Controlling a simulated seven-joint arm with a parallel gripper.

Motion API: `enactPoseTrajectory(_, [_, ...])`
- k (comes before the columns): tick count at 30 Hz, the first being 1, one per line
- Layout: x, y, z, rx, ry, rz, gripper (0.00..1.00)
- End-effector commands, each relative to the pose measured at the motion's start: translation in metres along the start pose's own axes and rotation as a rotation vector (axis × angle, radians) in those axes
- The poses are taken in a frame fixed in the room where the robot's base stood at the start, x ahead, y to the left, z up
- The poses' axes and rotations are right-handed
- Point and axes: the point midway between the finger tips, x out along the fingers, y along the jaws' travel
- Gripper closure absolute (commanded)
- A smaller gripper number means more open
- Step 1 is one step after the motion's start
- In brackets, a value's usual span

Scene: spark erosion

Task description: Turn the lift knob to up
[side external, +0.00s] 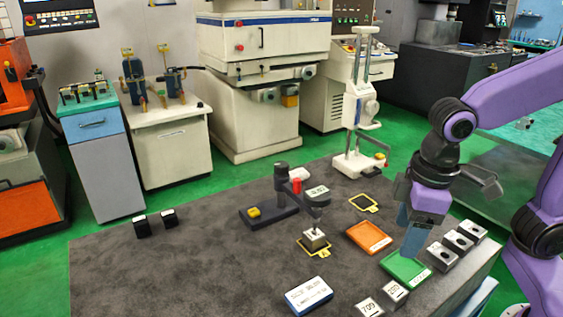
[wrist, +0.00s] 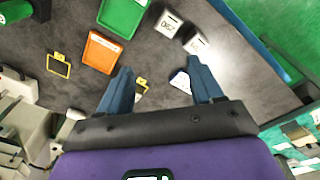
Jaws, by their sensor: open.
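No part is clearly marked as the lift knob. One candidate is the small red knob (side external: 386,164) on the base of the white column stand (side external: 352,162) at the back of the table; its setting is too small to read. A dark gauge stand (side external: 262,215) with a yellow button (side external: 253,212) and a digital readout stands nearer the middle. My gripper (side external: 413,245) points down by the green tray (side external: 402,270), well to the front right of the column stand. In the wrist view my gripper (wrist: 159,66) has its blue fingers apart with nothing held between them.
An orange tray (side external: 370,238) lies left of the green one. Grey blocks (side external: 442,256) stand right and in front. A blue-and-white box (side external: 309,296) lies at the front. A yellow frame (side external: 364,202) lies before the column stand. The table's left part is mostly clear.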

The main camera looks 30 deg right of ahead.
Motion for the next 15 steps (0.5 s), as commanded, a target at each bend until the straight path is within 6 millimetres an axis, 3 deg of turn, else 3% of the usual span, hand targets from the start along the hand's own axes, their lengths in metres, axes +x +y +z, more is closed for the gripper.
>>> enactPoseTrajectory(1, [-0.007,0.005,-0.022,0.059,0.009,0.013,0.34])
enactPoseTrajectory(6, [-0.030,0.026,-0.086,0.281,0.039,0.062,0.34])
enactPoseTrajectory(15, [-0.069,0.072,-0.180,0.694,0.106,0.151,0.34])
